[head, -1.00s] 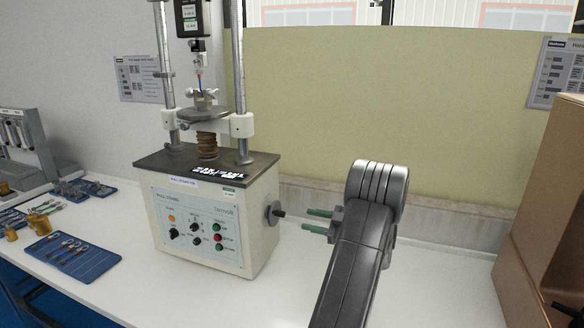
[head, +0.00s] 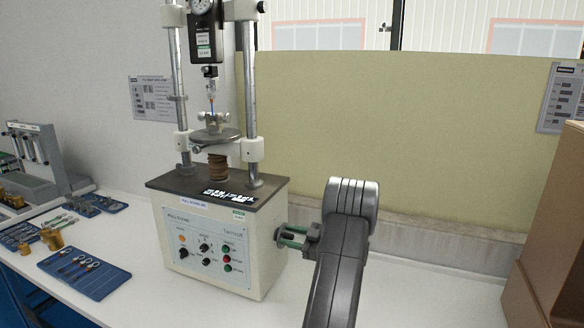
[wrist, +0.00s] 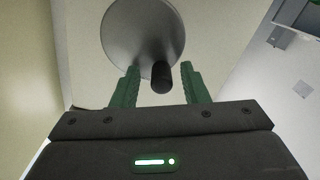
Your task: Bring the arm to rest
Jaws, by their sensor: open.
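My gripper (head: 292,236) has green fingers and is at the right side of the pull stand (head: 222,222), near its side handwheel (head: 279,237). In the wrist view, the open fingers (wrist: 157,88) stand apart on either side of the wheel's dark knob (wrist: 161,77). The grey disc of the wheel (wrist: 135,35) lies beyond them. I cannot tell whether a finger touches the knob. My dark arm reaches up from the bottom of the head view.
A blue mat (head: 84,274) with small metal parts and a brass piece (head: 52,238) lie left of the stand. A brown box (head: 550,235) stands at the right. The white bench between my arm and the box is clear.

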